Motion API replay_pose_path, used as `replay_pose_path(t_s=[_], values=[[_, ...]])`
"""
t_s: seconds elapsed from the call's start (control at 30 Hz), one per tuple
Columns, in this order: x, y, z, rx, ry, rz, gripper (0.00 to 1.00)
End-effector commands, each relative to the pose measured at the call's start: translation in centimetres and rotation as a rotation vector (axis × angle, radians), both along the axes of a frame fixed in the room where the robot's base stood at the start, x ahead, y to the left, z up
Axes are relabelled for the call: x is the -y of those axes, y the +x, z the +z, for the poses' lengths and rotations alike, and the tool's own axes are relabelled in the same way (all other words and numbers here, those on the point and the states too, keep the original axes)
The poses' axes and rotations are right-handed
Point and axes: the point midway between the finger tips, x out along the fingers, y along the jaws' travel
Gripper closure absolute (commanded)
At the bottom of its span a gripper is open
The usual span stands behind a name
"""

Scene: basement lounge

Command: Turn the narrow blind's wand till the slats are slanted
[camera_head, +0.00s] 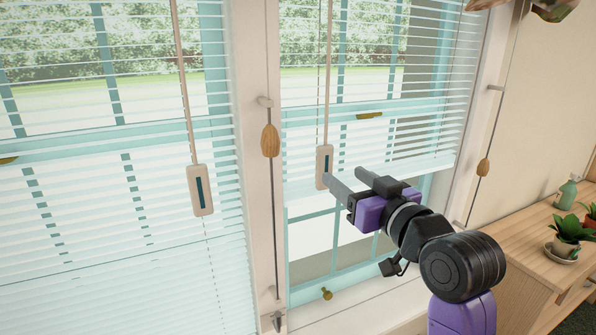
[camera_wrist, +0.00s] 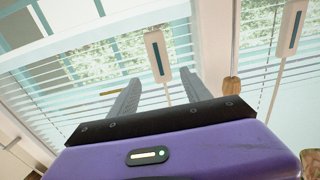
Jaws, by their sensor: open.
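The narrow blind (camera_head: 420,135) hangs in the right-hand window. Its slats look close to level, with the garden showing between them. Its wand ends in a pale rectangular handle with a dark slot (camera_head: 324,166). My gripper (camera_head: 346,177) is open and empty, just right of the handle in the head view. In the wrist view the handle (camera_wrist: 158,55) shows ahead, between the lines of my open fingers (camera_wrist: 159,84). It looks apart from both fingers, but the exact depth gap is hard to tell.
The wide blind (camera_head: 100,220) with a similar handle (camera_head: 200,190) hangs at left. A wooden tassel on a cord (camera_head: 270,140) hangs by the post between the windows; another (camera_head: 484,167) hangs at right. A wooden cabinet (camera_head: 530,235) with plants stands at right.

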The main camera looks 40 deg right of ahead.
Motion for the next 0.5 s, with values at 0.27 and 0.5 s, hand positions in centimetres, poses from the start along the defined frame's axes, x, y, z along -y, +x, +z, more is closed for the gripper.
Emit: replay_pose_path(t_s=[0.27,0.5], values=[[0.7,2.9,-0.2,-0.014,0.000,0.003,0.44],[1.7,6.2,-0.2,-0.012,-0.001,0.002,0.44]])
